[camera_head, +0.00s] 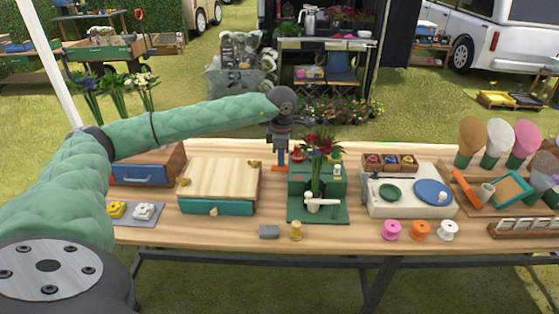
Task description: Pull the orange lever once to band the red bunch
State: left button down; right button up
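The green banding machine (335,190) stands on the table at the centre. The red bunch (320,145), red flowers with green stems, stands upright in it. My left gripper (281,150) points down at the machine's back left corner. The orange lever (281,161) shows directly below the gripper and appears to meet its fingertips. The fingers are small and dark here, so I cannot tell whether they are closed on the lever. My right gripper is out of view.
A wooden-topped box (220,178) stands left of the machine. A white unit with a blue disc (432,192) stands to the right. Pink (391,230), orange (420,230) and white (447,230) spools line the front.

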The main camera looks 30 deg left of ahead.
pick_arm(q)
jog(key=shift+s+d+f, duration=0.15)
jog(key=shift+s+f, duration=0.1)
jog(key=shift+f, duration=0.15)
jog(key=shift+f+b, duration=0.15)
jog(key=shift+b, duration=0.15)
jog(key=shift+s+d+f+b, duration=0.25)
jog(key=shift+s+f+b, duration=0.2)
jog(key=shift+f+b, duration=0.25)
jog(key=shift+s+d+f+b, duration=0.25)
jog(key=shift+s+f+b, duration=0.15)
jog(key=shift+f+b, duration=0.3)
jog(key=shift+f, duration=0.2)
jog(key=shift+s+d+f+b, duration=0.1)
jog(key=shift+s+f+b, duration=0.1)
jog(key=shift+f+b, duration=0.35)
jog(key=shift+s+d+f+b, duration=0.15)
jog(key=shift+f+b, duration=0.25)
jog(key=shift+f, duration=0.2)
jog(key=shift+s+d+f+b, duration=0.1)
jog(key=shift+s+f+b, duration=0.1)
jog(key=shift+f+b, duration=0.35)
